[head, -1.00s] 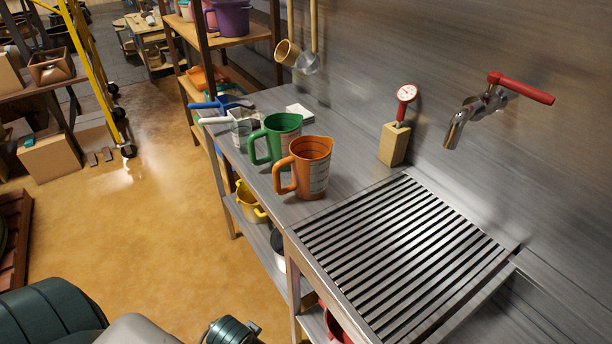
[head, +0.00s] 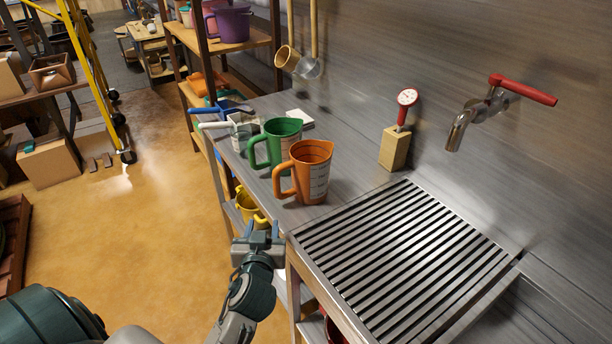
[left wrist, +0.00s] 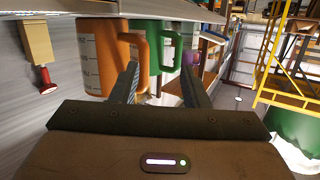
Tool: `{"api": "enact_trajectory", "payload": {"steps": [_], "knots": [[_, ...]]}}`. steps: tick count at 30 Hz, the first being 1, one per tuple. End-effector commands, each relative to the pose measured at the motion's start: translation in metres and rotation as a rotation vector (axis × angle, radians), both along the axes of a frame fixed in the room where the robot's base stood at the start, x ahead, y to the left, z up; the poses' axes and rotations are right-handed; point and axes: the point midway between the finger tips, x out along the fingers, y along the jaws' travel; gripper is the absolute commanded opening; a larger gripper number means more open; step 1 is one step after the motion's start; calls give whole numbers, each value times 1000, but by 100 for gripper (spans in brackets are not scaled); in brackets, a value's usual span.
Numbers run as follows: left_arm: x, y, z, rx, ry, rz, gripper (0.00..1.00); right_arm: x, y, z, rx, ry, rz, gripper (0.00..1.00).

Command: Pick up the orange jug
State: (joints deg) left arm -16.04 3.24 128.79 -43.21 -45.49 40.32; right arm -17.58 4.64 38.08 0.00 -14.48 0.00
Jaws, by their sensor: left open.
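The orange jug (head: 314,172) stands upright on the metal counter, its handle toward the left front. In the left wrist view the orange jug (left wrist: 92,62) shows upside down, with its handle (left wrist: 137,50) near the fingers. The green jug (head: 284,140) stands just behind it. My left gripper (head: 257,230) is open and empty, in front of the counter edge and below the orange jug's handle in the picture. In the left wrist view its two fingers (left wrist: 160,82) point toward the jugs, apart from the handle as far as I can tell. My right gripper is not in view.
A slatted drain grate (head: 400,255) lies right of the jug. A dial thermometer in a wooden block (head: 394,148) and a red-handled tap (head: 480,112) are behind. A clear jug (head: 241,132) stands beyond the green one. A yellow container (head: 246,207) sits on the shelf below.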

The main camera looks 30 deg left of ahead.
Motion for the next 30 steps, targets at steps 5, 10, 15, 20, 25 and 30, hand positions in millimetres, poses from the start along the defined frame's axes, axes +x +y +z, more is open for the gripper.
{"api": "enact_trajectory", "payload": {"steps": [5, 10, 15, 20, 25, 30], "knots": [[27, -5, 31, 42, -165, -28, 41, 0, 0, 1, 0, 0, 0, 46], [48, 3, 38, 52, -187, -37, 41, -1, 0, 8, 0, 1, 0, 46], [70, 14, 36, 49, -184, -35, 41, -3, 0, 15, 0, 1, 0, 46], [80, 20, 36, 48, -184, -35, 41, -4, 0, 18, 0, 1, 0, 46], [100, 28, 40, 48, -182, -33, 41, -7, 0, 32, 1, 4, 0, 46], [121, 37, 38, 50, -183, -35, 41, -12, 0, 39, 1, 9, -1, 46]]}}
